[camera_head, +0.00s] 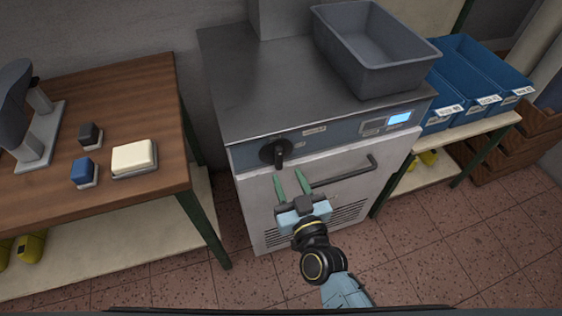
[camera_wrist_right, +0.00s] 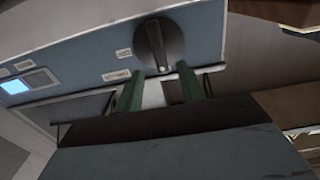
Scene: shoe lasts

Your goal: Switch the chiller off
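The chiller (camera_head: 330,190) is a metal cabinet with a blue-grey control strip across its top front. A black rotary knob (camera_head: 277,153) is on the left of that strip, and it also shows in the right wrist view (camera_wrist_right: 158,45). A lit display (camera_head: 399,118) is at the strip's right end. My right gripper (camera_head: 290,183) has green fingers, spread apart and empty, just below the knob. In the right wrist view its fingertips (camera_wrist_right: 159,76) point at the knob's lower edge and appear apart from it. My left gripper is not in view.
A grey bin (camera_head: 375,50) sits on the chiller top. A door handle (camera_head: 345,170) sticks out right of my gripper. A wooden table (camera_head: 110,100) with small blocks stands at left. Blue bins (camera_head: 478,75) stand on a shelf at right.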

